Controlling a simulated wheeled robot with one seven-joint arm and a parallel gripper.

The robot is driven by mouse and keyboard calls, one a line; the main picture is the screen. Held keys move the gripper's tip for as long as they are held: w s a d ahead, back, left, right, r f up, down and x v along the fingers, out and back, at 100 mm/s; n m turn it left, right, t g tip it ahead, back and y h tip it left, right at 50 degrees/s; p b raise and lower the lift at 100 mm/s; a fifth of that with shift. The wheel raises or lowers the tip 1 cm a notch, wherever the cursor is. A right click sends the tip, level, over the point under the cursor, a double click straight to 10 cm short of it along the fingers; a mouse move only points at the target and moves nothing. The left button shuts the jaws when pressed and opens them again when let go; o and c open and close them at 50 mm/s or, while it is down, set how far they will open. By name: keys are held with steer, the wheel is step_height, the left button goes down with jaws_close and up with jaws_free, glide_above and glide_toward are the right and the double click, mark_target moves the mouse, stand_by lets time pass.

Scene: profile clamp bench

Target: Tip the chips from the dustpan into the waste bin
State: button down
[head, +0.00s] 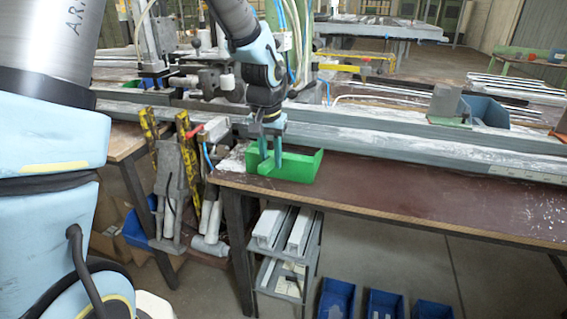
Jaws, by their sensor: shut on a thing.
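The green dustpan (303,167) sits at the left end of the brown bench top, with its raised wall at the back and right. My gripper (270,160) points down over the dustpan's left part and is shut on it, apparently on its handle. The fingers cover the exact grasp. I cannot make out any chips inside the dustpan. No waste bin can be clearly identified; a pale rounded thing (155,306) shows in part at the bottom left, beside my arm.
A long grey rail (400,150) runs along the bench (430,197) behind the dustpan. Yellow-black levels and clamps (178,180) hang at the left. A shelf with white profiles (285,228) stands below. Blue boxes (384,304) sit on the floor. The bench right of the dustpan is clear.

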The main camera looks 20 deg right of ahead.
step_height(320, 180, up, 12)
steer(key=p, duration=0.9)
